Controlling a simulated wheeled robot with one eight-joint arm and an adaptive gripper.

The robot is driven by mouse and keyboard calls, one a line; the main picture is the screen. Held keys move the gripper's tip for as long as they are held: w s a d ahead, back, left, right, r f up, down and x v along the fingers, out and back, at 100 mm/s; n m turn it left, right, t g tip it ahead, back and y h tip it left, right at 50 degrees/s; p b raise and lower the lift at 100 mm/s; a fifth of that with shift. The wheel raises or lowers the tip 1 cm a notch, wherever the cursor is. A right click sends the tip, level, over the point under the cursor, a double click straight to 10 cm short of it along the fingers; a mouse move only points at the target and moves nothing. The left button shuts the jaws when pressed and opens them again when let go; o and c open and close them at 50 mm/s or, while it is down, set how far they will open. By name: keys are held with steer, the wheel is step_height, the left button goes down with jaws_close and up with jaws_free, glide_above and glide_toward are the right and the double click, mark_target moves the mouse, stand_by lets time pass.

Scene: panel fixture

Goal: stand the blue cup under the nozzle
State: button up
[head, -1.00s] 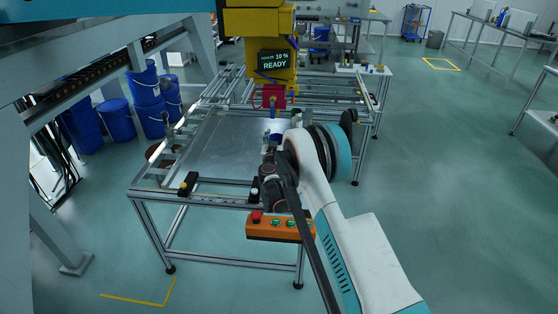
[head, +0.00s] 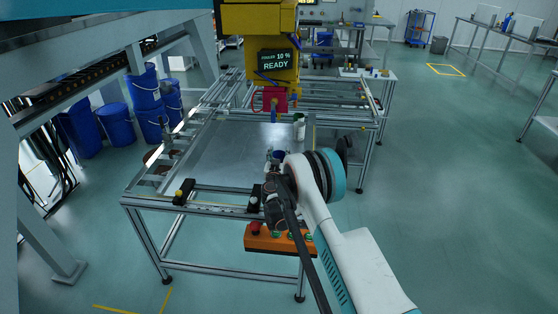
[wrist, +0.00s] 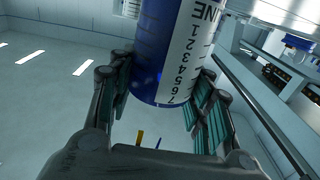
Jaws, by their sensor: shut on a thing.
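The blue cup (head: 279,154) is in my gripper (head: 276,161) over the near part of the metal table. In the wrist view the cup (wrist: 158,60) is a dark blue cylinder with a white label of numbers, between the two finger pads (wrist: 165,85). My gripper is shut on it. The nozzle (head: 274,108) hangs below the red block (head: 273,98) of the yellow machine, farther back than the cup. The cup is apart from the nozzle, on the near side. My arm hides part of the gripper in the head view.
A white bottle (head: 299,127) stands on the table plate (head: 235,150), right of the nozzle. An orange button box (head: 275,240) is on the table's front edge. A screen (head: 275,60) reads 10 % READY. The plate's left side is clear.

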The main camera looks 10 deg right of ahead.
steer(key=shift+f, duration=0.45)
steer(key=shift+f, duration=0.1)
steer(key=o, duration=0.8)
steer(key=shift+s+a, duration=0.1)
steer(key=shift+s, duration=0.15)
steer(key=p+v, duration=0.3)
steer(key=v, duration=0.8)
steer(key=shift+s, duration=0.25)
